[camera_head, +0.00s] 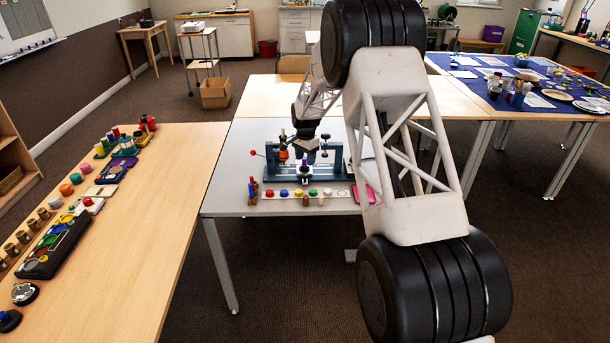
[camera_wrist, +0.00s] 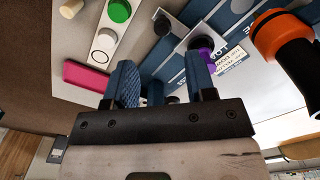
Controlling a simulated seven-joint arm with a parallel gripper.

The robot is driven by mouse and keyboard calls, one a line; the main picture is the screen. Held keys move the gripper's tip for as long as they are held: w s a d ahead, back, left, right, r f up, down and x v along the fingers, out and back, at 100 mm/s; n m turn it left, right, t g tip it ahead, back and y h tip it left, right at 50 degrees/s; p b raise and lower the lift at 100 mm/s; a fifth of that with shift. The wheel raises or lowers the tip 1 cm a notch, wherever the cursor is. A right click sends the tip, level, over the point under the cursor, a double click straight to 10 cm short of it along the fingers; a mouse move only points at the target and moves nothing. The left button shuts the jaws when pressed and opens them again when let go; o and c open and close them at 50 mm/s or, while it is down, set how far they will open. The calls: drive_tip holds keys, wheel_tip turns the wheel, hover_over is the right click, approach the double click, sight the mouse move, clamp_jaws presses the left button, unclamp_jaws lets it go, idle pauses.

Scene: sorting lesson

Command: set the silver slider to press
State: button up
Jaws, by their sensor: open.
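A blue fixture (camera_head: 334,169) stands on the grey table, with a purple part at its front middle. In the wrist view its blue body (camera_wrist: 240,30) carries silvery metal pieces, a black knob (camera_wrist: 200,45) and a purple part (camera_wrist: 208,62) beside a small white label (camera_wrist: 233,62). I cannot tell for sure which silvery piece is the silver slider, nor make out the word press. My gripper (camera_head: 303,147) is over the fixture in the head view. In the wrist view my gripper (camera_wrist: 163,82) has its two blue fingers apart, with nothing seen held between them.
An orange-and-black part (camera_wrist: 285,35) rises close at the right of the wrist view. A white strip with coloured buttons (camera_head: 299,194) lies in front of the fixture, and a pink pad (camera_head: 363,193) lies beside it.

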sight(305, 175)
drive_tip(key=shift+w+a+f, duration=0.1)
drive_tip(key=shift+w+f, duration=0.1)
drive_tip(key=shift+f, duration=0.05)
drive_tip(key=shift+f, duration=3.85)
drive_tip(key=shift+c, duration=0.5)
clamp_jaws()
